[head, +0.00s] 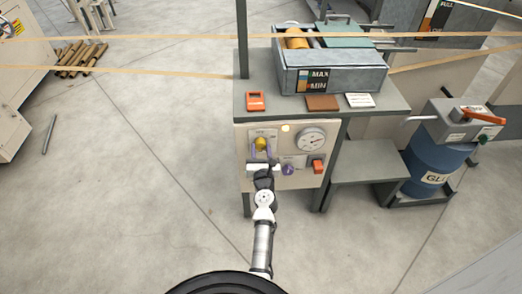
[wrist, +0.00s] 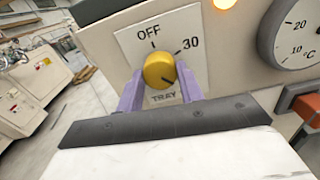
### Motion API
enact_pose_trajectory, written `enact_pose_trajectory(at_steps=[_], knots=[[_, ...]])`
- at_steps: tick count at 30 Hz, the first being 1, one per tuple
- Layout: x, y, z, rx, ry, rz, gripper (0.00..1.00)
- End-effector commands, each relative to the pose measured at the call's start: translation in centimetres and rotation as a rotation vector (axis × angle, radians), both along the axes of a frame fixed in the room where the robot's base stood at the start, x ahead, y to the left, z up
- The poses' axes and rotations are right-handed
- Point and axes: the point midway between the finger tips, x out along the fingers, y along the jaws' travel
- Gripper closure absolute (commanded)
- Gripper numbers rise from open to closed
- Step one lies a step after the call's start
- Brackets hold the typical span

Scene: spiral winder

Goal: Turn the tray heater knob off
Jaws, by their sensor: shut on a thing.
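The tray heater knob (wrist: 157,68) is yellow and round, on a pale plate (wrist: 130,42) marked OFF, 30 and TRAY. A dark mark on the knob runs toward its lower right, away from the OFF tick at the top. In the head view the knob (head: 261,143) is on the front panel under the bench top. My gripper (wrist: 160,92) has its two purple fingers on either side of the knob and is shut on it. It also shows in the head view (head: 262,152). The fingers partly hide the knob's sides.
A lit lamp (wrist: 223,4) and a dial gauge (wrist: 300,40) are right of the knob. A purple knob (head: 288,169) and a red-orange switch (head: 318,166) sit lower on the panel (head: 245,135). A blue glue drum (head: 437,165) stands right. Floor at left is mostly clear.

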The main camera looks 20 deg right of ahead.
Motion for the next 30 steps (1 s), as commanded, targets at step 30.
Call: enact_pose_trajectory(at_steps=[30], knots=[[0.09, 0.05, -0.01, -0.723, 0.205, 0.000, 0.86]])
